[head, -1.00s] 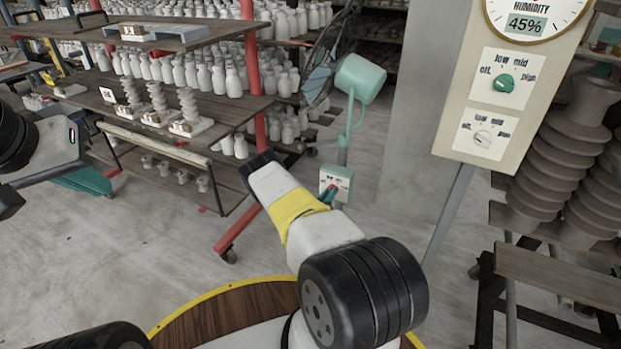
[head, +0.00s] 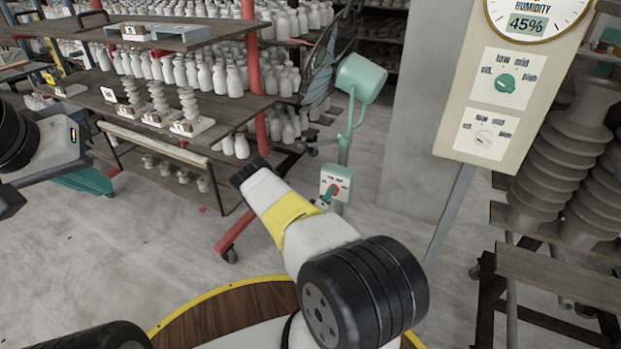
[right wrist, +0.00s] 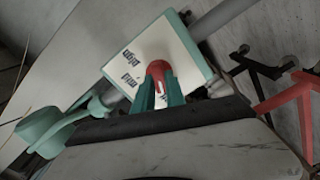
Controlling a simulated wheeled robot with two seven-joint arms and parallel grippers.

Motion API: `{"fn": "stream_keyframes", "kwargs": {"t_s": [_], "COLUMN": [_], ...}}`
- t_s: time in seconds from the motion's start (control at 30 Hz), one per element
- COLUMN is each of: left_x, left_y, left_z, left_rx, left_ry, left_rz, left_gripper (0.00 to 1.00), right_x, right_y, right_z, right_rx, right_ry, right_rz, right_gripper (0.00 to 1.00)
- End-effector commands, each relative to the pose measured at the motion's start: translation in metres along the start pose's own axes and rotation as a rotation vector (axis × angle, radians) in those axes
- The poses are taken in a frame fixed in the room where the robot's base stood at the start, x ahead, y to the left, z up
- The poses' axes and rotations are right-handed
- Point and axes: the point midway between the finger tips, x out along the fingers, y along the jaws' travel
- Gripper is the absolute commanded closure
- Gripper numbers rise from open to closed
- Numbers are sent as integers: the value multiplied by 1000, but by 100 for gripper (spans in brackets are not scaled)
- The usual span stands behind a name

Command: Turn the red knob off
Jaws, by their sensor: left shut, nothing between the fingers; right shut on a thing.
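The red knob (right wrist: 158,69) is on a white plate (right wrist: 187,57) with a teal border. In the head view the knob (head: 333,190) shows small on the control box (head: 346,182) of a teal stand. My right gripper (right wrist: 159,92) is shut on the knob, with one teal finger on each side. In the head view my right gripper (head: 323,202) is mostly hidden behind my forearm. The words "mid" and "high" are readable in the right wrist view; the knob's pointer direction is unclear. My left gripper (head: 88,181) is shut and empty at the far left, away from the knob.
A humidity board (head: 456,140) with a green knob (head: 505,83) and a white knob (head: 484,138) stands to the right. A shelf rack (head: 235,113) with white bottles is at the left. A wooden stand (head: 560,275) is at the lower right.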

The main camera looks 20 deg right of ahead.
Motion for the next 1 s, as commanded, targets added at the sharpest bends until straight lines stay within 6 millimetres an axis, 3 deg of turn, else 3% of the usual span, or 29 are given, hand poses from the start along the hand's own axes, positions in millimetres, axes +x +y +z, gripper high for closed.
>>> {"fn": "stream_keyframes", "kwargs": {"t_s": [0.6,0.63,0.73,1.0], "left_x": [0,0,0,0], "left_y": [0,0,0,0], "left_z": [0,0,0,0], "left_rx": [0,0,0,0], "left_ry": [0,0,0,0], "left_rz": [0,0,0,0], "left_gripper": [100,100,100,100], "right_x": [-2,-2,-1,-1], "right_y": [-2,-2,-2,-1], "right_z": [1,1,0,0], "right_rx": [-47,-47,-46,-45], "right_ry": [-1,-1,-1,0], "right_rz": [-5,-5,-4,-2], "right_gripper": [100,83,63,63]}}
